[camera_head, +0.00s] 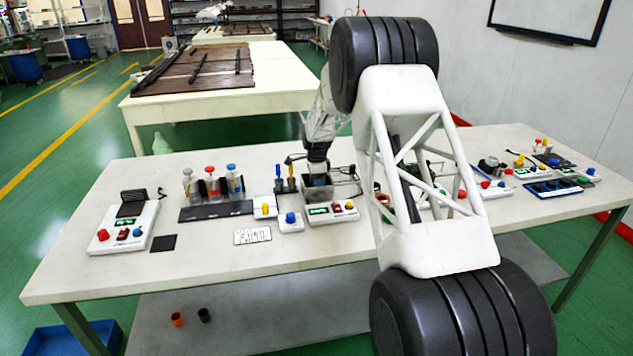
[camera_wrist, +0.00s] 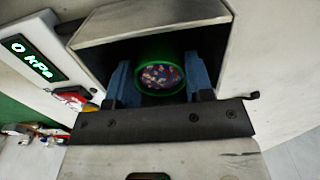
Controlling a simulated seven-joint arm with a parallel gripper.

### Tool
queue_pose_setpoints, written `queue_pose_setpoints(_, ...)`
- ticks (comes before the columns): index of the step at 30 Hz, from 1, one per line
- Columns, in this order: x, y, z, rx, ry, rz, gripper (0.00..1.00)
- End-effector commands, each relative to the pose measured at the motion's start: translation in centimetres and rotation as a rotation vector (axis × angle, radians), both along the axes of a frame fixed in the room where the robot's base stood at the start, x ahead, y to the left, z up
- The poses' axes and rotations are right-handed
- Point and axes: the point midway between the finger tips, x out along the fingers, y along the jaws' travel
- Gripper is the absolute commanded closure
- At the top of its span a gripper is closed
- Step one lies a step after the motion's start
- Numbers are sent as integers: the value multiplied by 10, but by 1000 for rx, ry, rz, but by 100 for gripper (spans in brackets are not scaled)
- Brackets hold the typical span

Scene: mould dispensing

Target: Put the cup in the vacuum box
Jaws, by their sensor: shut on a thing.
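The cup (camera_wrist: 161,77) has a green rim and holds multicoloured granules. In the wrist view it sits between the two blue fingers of my gripper (camera_wrist: 160,84), which is shut on it. Cup and fingertips are within the opening of the grey vacuum box (camera_wrist: 145,20). In the head view my gripper (camera_head: 318,170) points down into the vacuum box (camera_head: 308,192), and the cup is not clearly visible there. The cup's underside is hidden, so I cannot tell whether it touches the box floor.
A display (camera_wrist: 33,58) reading 0 kPa stands beside the box. Left on the table (camera_head: 100,280) are a bottle rack (camera_head: 215,210), a scale-like device (camera_head: 125,225) and a label card (camera_head: 252,235). More devices stand at right. The table's front left is clear.

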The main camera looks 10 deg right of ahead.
Motion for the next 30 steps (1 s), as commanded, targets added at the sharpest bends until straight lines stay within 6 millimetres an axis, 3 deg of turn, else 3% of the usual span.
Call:
queue_pose_setpoints(7,0,0,-2,0,0,0,75)
queue_pose_setpoints(8,0,0,-2,0,0,0,48)
queue_pose_setpoints(13,0,0,-2,0,0,0,23)
queue_pose_setpoints(30,1,0,12,0,-2,0,23)
